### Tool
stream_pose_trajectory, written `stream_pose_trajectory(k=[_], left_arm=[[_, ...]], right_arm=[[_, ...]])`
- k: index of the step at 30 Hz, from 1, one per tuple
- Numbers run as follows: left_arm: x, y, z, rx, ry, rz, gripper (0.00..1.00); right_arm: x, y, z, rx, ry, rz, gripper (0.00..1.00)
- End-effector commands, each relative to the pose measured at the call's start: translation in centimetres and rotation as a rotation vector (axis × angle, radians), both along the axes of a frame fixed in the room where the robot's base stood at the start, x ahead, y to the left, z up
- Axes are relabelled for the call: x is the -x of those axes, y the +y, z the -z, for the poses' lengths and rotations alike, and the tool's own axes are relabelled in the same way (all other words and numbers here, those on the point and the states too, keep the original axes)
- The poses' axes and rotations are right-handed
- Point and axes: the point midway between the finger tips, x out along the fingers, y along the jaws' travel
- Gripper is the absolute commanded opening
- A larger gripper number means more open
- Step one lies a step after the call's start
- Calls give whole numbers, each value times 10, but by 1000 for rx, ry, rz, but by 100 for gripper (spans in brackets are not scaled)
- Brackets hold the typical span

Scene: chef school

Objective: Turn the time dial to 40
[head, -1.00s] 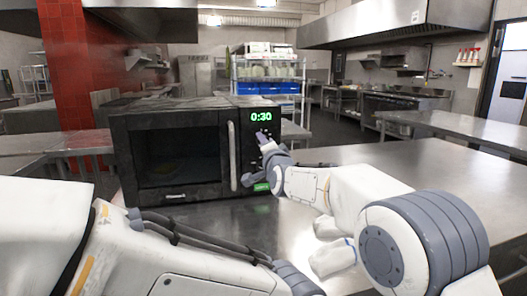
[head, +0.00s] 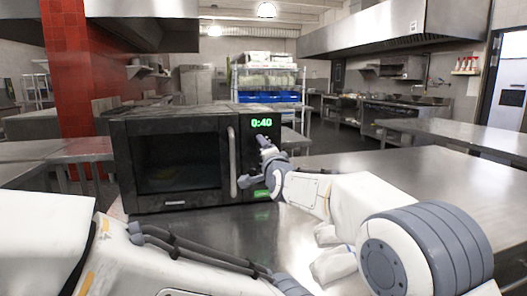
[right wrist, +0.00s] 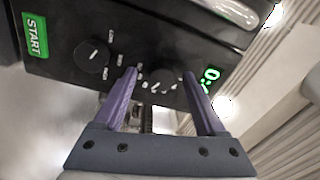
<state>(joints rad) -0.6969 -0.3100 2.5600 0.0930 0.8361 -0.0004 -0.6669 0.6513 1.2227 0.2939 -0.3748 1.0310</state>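The black microwave (head: 125,165) stands on the steel table with its door closed. Its green display (head: 261,123) reads 0:40. In the right wrist view, the dark time dial (right wrist: 165,82) lies near the partly visible display (right wrist: 210,76). My right gripper (right wrist: 161,74) has its two purple fingers spread, one on either side of the dial; whether they touch it is unclear. In the head view, my right gripper (head: 266,143) is just below the display and hides the dial. My left arm crosses the bottom left; its gripper is out of frame.
A second knob (right wrist: 92,55) and a green START button (right wrist: 36,35) sit on the same panel. The vertical door handle (head: 232,162) is just left of my right gripper. The steel table (head: 400,165) is clear to the right.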

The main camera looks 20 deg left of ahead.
Motion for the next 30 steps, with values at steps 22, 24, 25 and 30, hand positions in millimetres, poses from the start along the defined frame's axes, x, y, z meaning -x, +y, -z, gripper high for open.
stream_pose_trajectory(k=[22, 24, 25, 30], left_arm=[[0, 0, 17, 0, 0, 0, 0], [0, 0, 19, 0, 0, 0, 0], [0, 0, 19, 0, 0, 0, 0], [0, 0, 22, 0, 0, 0, 0]], right_arm=[[49, -31, 3, -2, -3, 0, 73], [60, -38, 3, -2, -3, 0, 73], [64, -40, 4, -2, -3, 0, 73], [82, -51, 5, -1, -2, 0, 73]])
